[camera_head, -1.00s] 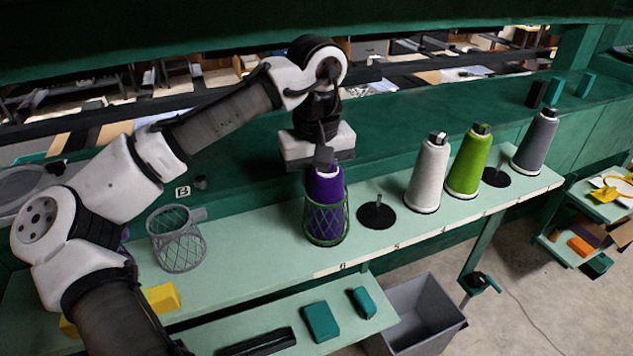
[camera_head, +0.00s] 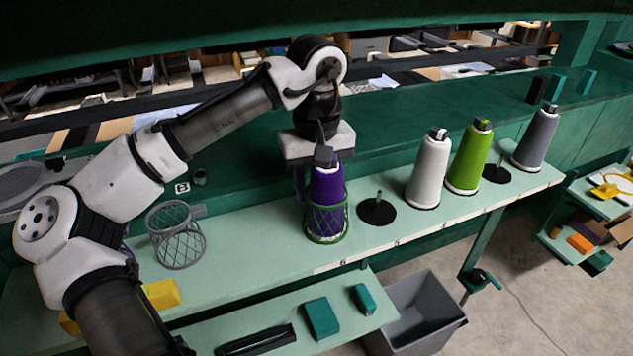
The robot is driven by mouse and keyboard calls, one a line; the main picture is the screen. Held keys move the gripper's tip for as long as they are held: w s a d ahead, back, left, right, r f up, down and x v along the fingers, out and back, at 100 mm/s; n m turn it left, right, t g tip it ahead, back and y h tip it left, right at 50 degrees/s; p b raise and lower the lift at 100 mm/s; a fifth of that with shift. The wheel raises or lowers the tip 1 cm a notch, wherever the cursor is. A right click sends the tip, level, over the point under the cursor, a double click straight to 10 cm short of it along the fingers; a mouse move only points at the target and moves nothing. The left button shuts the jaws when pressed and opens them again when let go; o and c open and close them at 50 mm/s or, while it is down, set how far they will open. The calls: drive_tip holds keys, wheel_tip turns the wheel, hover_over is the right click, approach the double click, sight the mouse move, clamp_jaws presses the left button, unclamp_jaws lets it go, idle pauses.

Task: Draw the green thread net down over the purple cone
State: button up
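The purple cone (camera_head: 326,183) stands upright on the pale green shelf, left of the bare black peg disc. The green thread net (camera_head: 327,224) is around the lower part of the cone, its rim below the cone's bare purple upper part. My gripper (camera_head: 322,158) is directly above and behind the cone, pointing down. A dark finger overlaps the cone's top, and part of the gripper shows along the cone's upper left side. The cone and the gripper body hide the rest of the fingers, so I cannot tell whether they are open or touching the net.
A grey empty net (camera_head: 178,238) stands to the left. The black peg disc (camera_head: 377,211) is just right of the purple cone, then white (camera_head: 429,172), green (camera_head: 469,158) and grey (camera_head: 535,138) cones. A grey bin (camera_head: 418,312) stands below.

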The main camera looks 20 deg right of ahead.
wheel_tip(320, 180, up, 14)
drive_tip(key=shift+p, duration=0.3)
drive_tip(key=shift+s+f, duration=0.1)
drive_tip(key=shift+f, duration=0.05)
